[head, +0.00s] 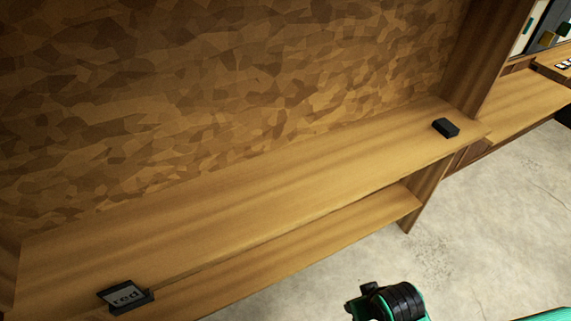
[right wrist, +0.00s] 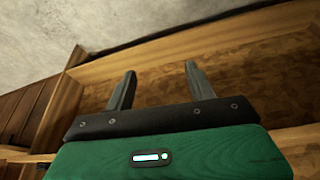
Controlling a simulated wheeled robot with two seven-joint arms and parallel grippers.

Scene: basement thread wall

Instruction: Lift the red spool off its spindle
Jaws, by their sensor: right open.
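No red spool and no spindle show in either view. Wooden boards lie behind the fingers. My left gripper is not in view.
A small black block (head: 445,128) sits at the right end of the shelf. A lower board (head: 330,240) runs beneath it. A patterned brown wall (head: 230,90) stands behind. The shelf between card and block is bare. Pale floor (head: 480,230) is open at right.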

